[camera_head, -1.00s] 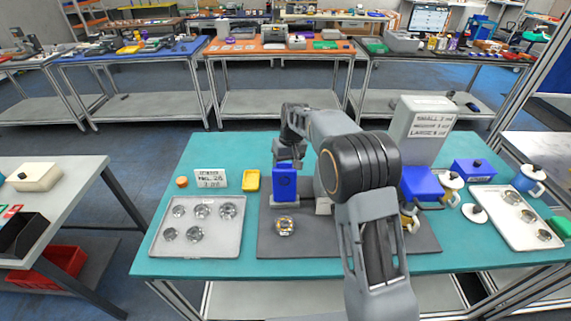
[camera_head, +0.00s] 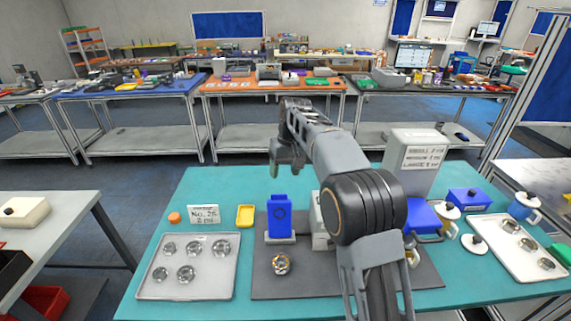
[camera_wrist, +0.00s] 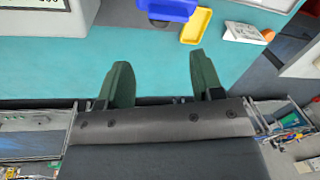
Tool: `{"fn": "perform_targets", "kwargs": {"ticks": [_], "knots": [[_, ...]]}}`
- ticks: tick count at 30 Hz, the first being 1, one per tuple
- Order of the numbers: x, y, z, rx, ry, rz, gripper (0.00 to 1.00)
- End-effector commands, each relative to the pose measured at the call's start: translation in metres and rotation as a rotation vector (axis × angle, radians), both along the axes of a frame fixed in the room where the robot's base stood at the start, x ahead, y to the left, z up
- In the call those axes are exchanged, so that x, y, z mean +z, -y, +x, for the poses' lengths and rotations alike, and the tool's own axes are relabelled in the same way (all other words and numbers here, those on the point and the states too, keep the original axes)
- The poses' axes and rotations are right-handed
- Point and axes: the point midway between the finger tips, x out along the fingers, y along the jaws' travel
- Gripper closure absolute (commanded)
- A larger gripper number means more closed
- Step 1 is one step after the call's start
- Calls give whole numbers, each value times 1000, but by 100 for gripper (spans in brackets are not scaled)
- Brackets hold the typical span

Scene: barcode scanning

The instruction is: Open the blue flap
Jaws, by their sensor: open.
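The blue flap (camera_head: 279,217) stands upright on the dark grey mat, on the near side of my gripper in the head view. It has a faint round mark and a small knob-like top. My gripper (camera_head: 287,158) is raised above and beyond it, over the far edge of the teal table (camera_head: 235,187), apart from the flap. In the wrist view my gripper (camera_wrist: 161,65) is open with nothing between its two green fingers. Part of a blue piece (camera_wrist: 165,9) shows at the top edge there; most of it is cut off.
A yellow tray (camera_head: 245,216), a label card (camera_head: 203,214) and an orange round piece (camera_head: 174,218) lie left of the flap. A clear-and-gold round piece (camera_head: 281,264) sits in front. A grey labelled box (camera_head: 407,168) and a blue container (camera_head: 422,214) stand to the right.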

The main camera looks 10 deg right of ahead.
Motion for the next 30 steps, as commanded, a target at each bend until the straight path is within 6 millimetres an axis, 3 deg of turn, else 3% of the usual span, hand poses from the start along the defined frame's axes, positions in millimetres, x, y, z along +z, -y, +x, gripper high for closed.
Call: {"fn": "perform_targets", "kwargs": {"ticks": [6, 17, 25, 30], "knots": [[20, 3, 1, 0, 0, 0, 40], [23, 4, 1, 0, -1, 0, 40], [34, 11, -13, -24, 26, -7, 64], [50, 31, -55, -85, 91, -24, 80]]}}
